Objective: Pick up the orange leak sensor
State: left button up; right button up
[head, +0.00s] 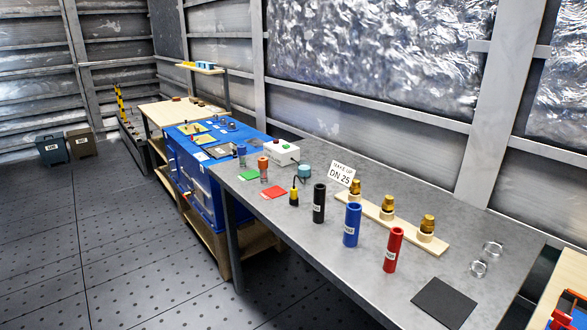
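An orange-topped cylinder (263,163), which looks like the orange leak sensor, stands upright near the left end of the grey workbench (390,265). It has a pale lower part, too small to make out clearly. A similar blue-topped cylinder (241,150) stands just to its left. A green square (249,175) and a red square (274,193) lie on the bench in front of them. Neither of my grippers is in view.
Behind the orange one sits a white box with a red button (281,152). Black (319,204), blue (352,226) and red (393,250) tubes stand mid-bench. Brass fittings stand on a wooden strip (437,248). The floor (120,250) left of the bench is clear.

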aim_at(263, 161)
jog(key=i+j+z, duration=0.15)
jog(key=z, duration=0.25)
jog(key=i+j+z, duration=0.15)
jog(key=z, duration=0.2)
jog(key=i+j+z, duration=0.1)
jog(key=j+z, duration=0.3)
jog(key=i+j+z, duration=0.15)
jog(key=j, duration=0.5)
jog(key=i+j+z, duration=0.15)
jog(key=j, duration=0.5)
jog(key=i+j+z, duration=0.15)
jog(key=j, duration=0.5)
jog(key=j+z, duration=0.15)
jog(key=j, duration=1.05)
jog(key=i+j, duration=0.15)
jog(key=j, duration=0.3)
